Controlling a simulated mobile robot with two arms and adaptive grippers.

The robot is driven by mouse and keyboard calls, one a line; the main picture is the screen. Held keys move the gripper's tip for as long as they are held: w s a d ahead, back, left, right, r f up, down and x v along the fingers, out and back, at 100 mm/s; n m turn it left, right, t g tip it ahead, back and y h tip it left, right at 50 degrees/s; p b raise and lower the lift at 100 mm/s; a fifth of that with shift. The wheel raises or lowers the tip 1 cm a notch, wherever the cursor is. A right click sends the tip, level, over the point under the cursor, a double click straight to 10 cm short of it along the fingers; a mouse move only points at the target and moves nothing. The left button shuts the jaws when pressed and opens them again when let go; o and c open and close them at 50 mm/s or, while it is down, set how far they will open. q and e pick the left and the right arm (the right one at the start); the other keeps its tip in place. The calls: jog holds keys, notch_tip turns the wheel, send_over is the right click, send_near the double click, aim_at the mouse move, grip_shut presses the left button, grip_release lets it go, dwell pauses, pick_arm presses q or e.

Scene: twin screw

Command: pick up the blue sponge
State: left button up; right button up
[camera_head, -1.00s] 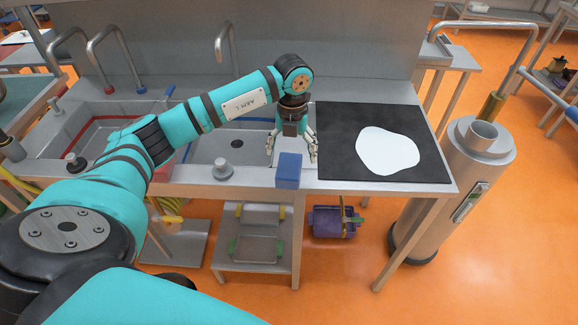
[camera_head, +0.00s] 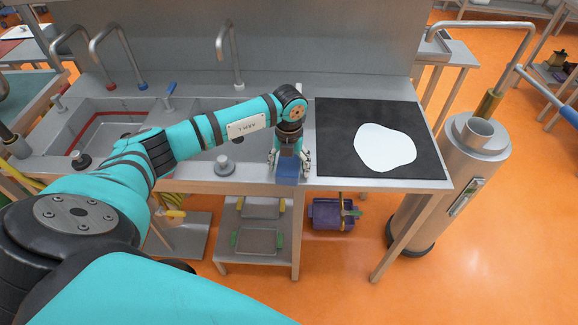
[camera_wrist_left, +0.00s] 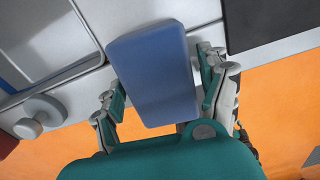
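The blue sponge (camera_head: 287,172) stands at the front edge of the steel counter, between the sink and the black mat. My left gripper (camera_head: 290,163) is over it, pointing down, with one finger on each side. In the left wrist view the sponge (camera_wrist_left: 157,75) fills the space between the fingers (camera_wrist_left: 160,90). The fingers are spread, with a narrow gap showing at the sponge's right side; contact on the left side is unclear. The right gripper is not in view.
A black mat (camera_head: 335,150) with a white patch (camera_head: 385,148) lies right of the sponge. A grey knob (camera_head: 224,165) stands left of it by the sink. A tall steel cylinder (camera_head: 450,185) stands beyond the counter's right end. A purple bin (camera_head: 331,216) is below.

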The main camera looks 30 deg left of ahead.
aim_at(289, 163)
pick_arm(q)
jog(key=c, duration=0.7)
jog(key=shift+r, duration=0.1)
jog(key=shift+r+b, duration=0.45)
jog(key=shift+r, duration=0.1)
notch_tip(289, 163, up, 2)
jog(key=shift+s+d+r+b, duration=0.1)
jog(key=shift+s+b, duration=0.05)
jog(key=shift+b, duration=0.55)
jog(key=shift+s+d+r+b, duration=0.25)
jog(key=shift+s+d+b, duration=0.45)
jog(key=shift+s+d, duration=1.15)
jog(key=shift+s+d+r+b, duration=0.3)
jog(key=shift+s+d+b, duration=0.65)
jog(key=shift+s, duration=1.45)
jog(key=shift+s+d+r+b, duration=0.25)
jog(key=shift+s+d+b, duration=0.15)
jog(key=shift+s+d, duration=1.55)
jog(key=shift+s+a, duration=0.15)
jog(key=shift+a, duration=0.05)
